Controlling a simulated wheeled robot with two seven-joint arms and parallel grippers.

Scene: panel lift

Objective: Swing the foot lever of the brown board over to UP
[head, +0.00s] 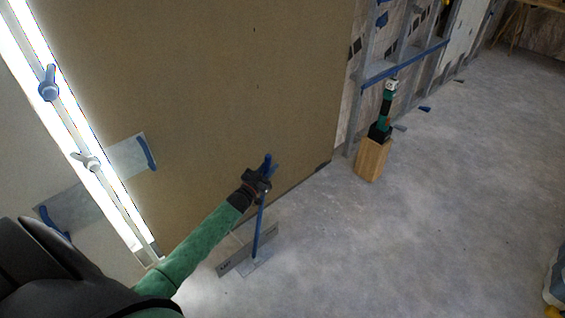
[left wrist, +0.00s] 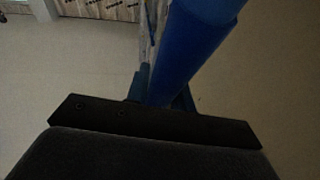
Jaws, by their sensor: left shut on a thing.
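The brown board (head: 240,85) stands upright and fills the middle of the head view. Its foot lever (head: 257,232) is a blue bar rising from a grey metal foot plate (head: 235,262) on the floor at the board's lower edge. My left gripper (head: 263,174) is shut on the upper part of the lever, which stands nearly upright with a slight tilt to the right. In the left wrist view the blue lever (left wrist: 195,50) runs up from between the dark jaws. Any UP mark is too small to read. My right gripper is not in view.
A wooden block (head: 372,160) with a green and black tool (head: 386,110) stands right of the board near a metal stud frame (head: 405,65). The concrete floor (head: 430,220) at right is mostly clear.

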